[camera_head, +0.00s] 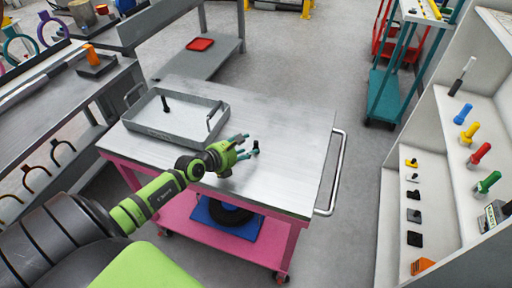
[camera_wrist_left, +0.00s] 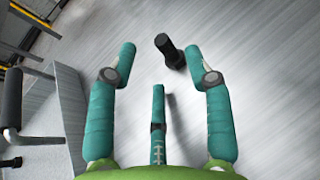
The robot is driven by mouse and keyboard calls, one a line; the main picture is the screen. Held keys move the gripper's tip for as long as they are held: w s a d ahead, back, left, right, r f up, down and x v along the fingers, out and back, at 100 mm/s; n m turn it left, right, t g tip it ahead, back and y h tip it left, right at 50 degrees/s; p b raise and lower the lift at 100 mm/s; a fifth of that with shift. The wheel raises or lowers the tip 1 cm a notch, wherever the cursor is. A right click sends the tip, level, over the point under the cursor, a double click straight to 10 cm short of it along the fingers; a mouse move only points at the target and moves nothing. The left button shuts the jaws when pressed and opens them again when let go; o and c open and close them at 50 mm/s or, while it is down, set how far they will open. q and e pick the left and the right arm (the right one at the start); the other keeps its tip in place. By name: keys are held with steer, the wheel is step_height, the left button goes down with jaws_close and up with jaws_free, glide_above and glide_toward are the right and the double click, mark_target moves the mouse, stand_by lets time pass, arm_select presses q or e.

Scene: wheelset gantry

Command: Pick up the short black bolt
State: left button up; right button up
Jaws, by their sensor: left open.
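The teal fingers are spread open and empty, and none is seen closed on the bolt. Another black bolt (camera_head: 166,106) stands in the grey tray. My right gripper is not in view.
The grey tray (camera_head: 178,136) with raised handles sits at the cart's left; its wall (camera_wrist_left: 72,115) shows beside the left finger. The cart top right of the bolt is clear. A white shelf (camera_head: 440,190) with coloured bolts stands at right.

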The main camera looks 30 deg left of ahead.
mark_target(256, 147)
arm_select(q)
steer(key=shift+d+b+x, duration=0.15)
steer(key=shift+x, duration=0.75)
steer(key=shift+d+b+x, duration=0.1)
steer(key=shift+b+x, duration=0.05)
steer(key=shift+x, duration=0.7)
steer(key=shift+f, duration=0.1)
steer(key=shift+w, duration=0.1)
steer(key=c, duration=0.9)
jaws_close()
